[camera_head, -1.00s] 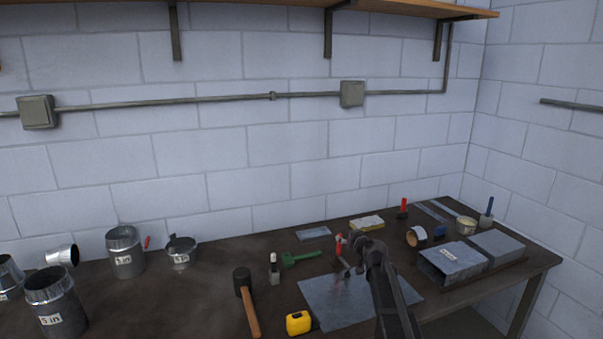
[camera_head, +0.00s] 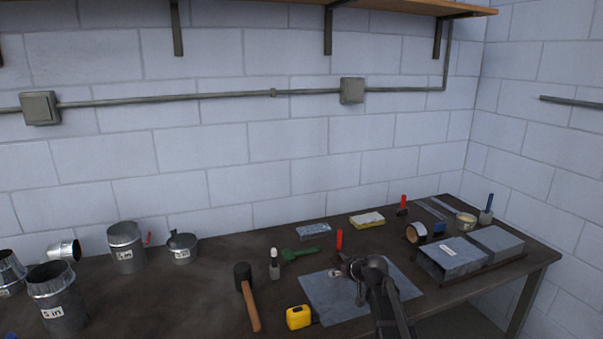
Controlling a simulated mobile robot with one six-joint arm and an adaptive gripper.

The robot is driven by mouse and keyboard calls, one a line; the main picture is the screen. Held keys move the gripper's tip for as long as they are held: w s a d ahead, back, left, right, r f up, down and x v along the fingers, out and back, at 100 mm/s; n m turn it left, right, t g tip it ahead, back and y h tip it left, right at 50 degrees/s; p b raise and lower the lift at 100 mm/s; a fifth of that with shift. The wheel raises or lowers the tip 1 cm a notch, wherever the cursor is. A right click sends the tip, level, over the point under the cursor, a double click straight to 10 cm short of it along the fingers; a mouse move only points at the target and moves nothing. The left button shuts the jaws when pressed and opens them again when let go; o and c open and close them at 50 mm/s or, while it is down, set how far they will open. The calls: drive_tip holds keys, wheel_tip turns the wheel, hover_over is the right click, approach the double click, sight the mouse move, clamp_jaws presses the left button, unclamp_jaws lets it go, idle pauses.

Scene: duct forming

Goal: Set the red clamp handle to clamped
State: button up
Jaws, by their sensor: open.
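A red clamp handle (camera_head: 339,239) stands about upright at the back edge of a grey metal sheet (camera_head: 322,303) on the bench. The lower part of its clamp is partly hidden by my gripper. My gripper (camera_head: 344,269) is low over the sheet, just in front of and below the red handle. Its jaws are open and hold nothing that I can see. Whether a finger touches the clamp cannot be told. Another red-handled tool (camera_head: 403,201) stands farther back on the right.
A mallet (camera_head: 247,298), a yellow tape measure (camera_head: 298,317) and a green tool (camera_head: 301,255) lie left of the sheet. Metal duct boxes (camera_head: 450,258) and a tape roll (camera_head: 415,233) are on the right. Round ducts (camera_head: 58,298) stand on the left.

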drive_tip(key=s+f+g, duration=0.1)
drive_tip(key=s+f, duration=0.1)
drive_tip(key=s, duration=0.2)
drive_tip(key=s+f+g+h+b, duration=0.1)
drive_tip(key=s+f, duration=0.1)
drive_tip(key=s, duration=0.2)
drive_tip(key=s+f+m+g, duration=0.1)
drive_tip(key=s+f+g, duration=0.1)
drive_tip(key=s, duration=0.3)
drive_tip(key=shift+s+d+f+h, duration=0.1)
drive_tip(key=shift+d+f+h, duration=0.1)
drive_tip(key=shift+h, duration=0.2)
drive_tip(key=s+d+f+m+g+h, duration=0.1)
drive_tip(key=s+d+g, duration=0.1)
drive_tip(key=s, duration=0.5)
drive_tip(key=s+d+f+m+g+h+b, duration=0.1)
drive_tip(key=s+d+f+m+g+h, duration=0.1)
drive_tip(key=s, duration=0.6)
drive_tip(key=shift+d+f+g+h, duration=0.15)
drive_tip(key=shift+f+g+h, duration=0.15)
drive_tip(key=shift+g, duration=0.2)
